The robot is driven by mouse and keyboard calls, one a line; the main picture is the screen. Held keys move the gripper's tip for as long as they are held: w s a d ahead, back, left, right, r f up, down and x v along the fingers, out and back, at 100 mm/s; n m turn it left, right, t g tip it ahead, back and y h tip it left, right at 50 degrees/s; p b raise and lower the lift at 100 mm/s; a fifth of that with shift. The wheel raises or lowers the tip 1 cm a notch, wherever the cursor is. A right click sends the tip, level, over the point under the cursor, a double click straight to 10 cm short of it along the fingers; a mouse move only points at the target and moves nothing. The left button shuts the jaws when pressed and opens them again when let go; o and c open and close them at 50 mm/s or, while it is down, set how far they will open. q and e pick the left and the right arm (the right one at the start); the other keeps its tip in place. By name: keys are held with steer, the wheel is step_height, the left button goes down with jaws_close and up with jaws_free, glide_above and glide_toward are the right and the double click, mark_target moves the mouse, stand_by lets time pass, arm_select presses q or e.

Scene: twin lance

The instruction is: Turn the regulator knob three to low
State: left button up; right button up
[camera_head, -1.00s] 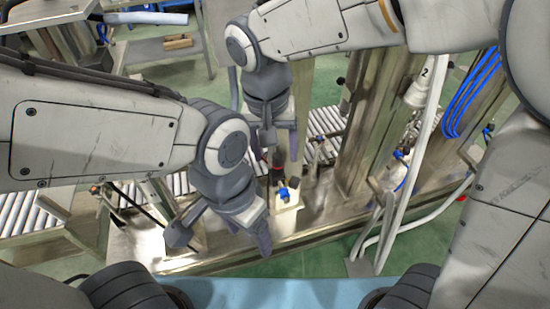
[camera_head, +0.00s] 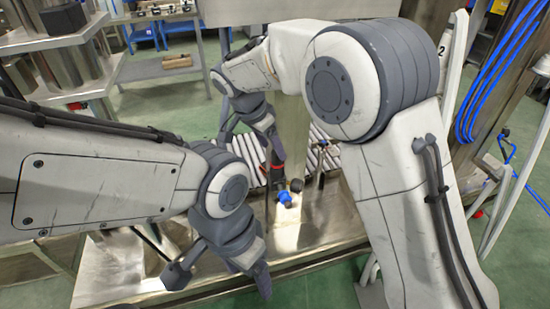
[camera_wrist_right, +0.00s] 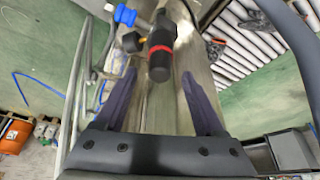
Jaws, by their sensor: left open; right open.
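A black cylindrical regulator with a red band (camera_wrist_right: 160,50) is at the top middle of the right wrist view, with a blue fitting (camera_wrist_right: 125,15) beside it. In the head view the red band (camera_head: 277,165) and blue fitting (camera_head: 284,198) show above the metal bench. My right gripper (camera_wrist_right: 157,80) is open, its two fingers on either side of the regulator's near end, with gaps on both sides. My left gripper (camera_head: 222,276) is open and empty, lower over the bench's front. Knob numbers and markings cannot be read.
The metal bench (camera_head: 120,270) runs across the front. A roller conveyor (camera_head: 325,158) lies behind the regulator. White pipes and coiled blue hoses (camera_head: 480,90) are at the right. A metal shelf (camera_head: 60,40) stands at the upper left.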

mark_target(275, 153)
steer(key=shift+b+x, duration=0.4)
steer(key=shift+x, duration=1.45)
jaws_close()
steer(key=shift+n, duration=0.3)
